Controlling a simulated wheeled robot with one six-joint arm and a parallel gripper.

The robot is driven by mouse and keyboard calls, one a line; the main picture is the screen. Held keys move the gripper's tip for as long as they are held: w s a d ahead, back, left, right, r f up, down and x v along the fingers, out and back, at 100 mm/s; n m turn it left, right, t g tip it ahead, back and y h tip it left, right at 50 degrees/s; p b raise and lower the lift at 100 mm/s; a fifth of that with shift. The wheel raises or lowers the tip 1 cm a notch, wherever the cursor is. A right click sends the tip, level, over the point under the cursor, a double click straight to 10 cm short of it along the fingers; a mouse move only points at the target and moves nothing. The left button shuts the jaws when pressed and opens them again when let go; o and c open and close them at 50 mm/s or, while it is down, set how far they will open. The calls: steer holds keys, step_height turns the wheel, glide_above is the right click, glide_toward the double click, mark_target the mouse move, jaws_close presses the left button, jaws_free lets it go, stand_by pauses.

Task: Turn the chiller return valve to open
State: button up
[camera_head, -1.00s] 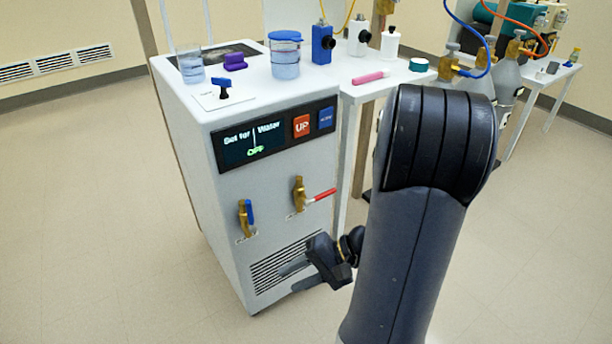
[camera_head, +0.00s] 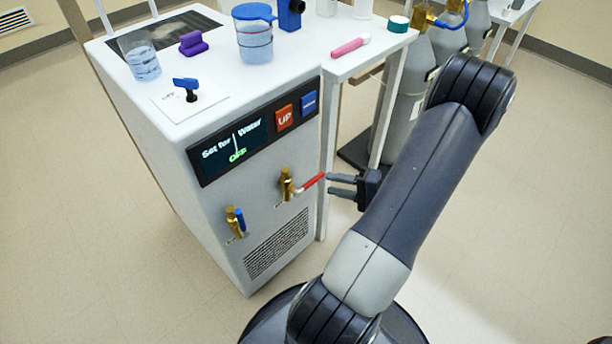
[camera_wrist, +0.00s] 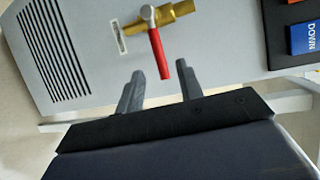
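The chiller (camera_head: 200,205) is a white cabinet with two brass valves on its front. One valve (camera_head: 286,186) has a red lever (camera_head: 313,181) pointing right, crosswise to its brass body. The lower left valve (camera_head: 233,223) has a blue lever (camera_head: 240,219) lying along its body. Neither valve's label is readable. My gripper (camera_head: 329,184) is open, right of the red lever's tip. In the wrist view, the red lever (camera_wrist: 158,55) reaches between the fingertips of my gripper (camera_wrist: 159,69), with gaps on both sides. The blue lever is outside the wrist view.
A beaker (camera_head: 143,60), a blue-lidded jar (camera_head: 255,42) and a purple item (camera_head: 193,43) stand on top. A white table (camera_head: 370,48) and grey cylinders (camera_head: 410,105) stand to the right.

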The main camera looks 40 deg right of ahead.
mark_target(309, 184)
steer(key=b+x, duration=0.1)
steer(key=x, duration=0.7)
jaws_close()
stand_by(0.3)
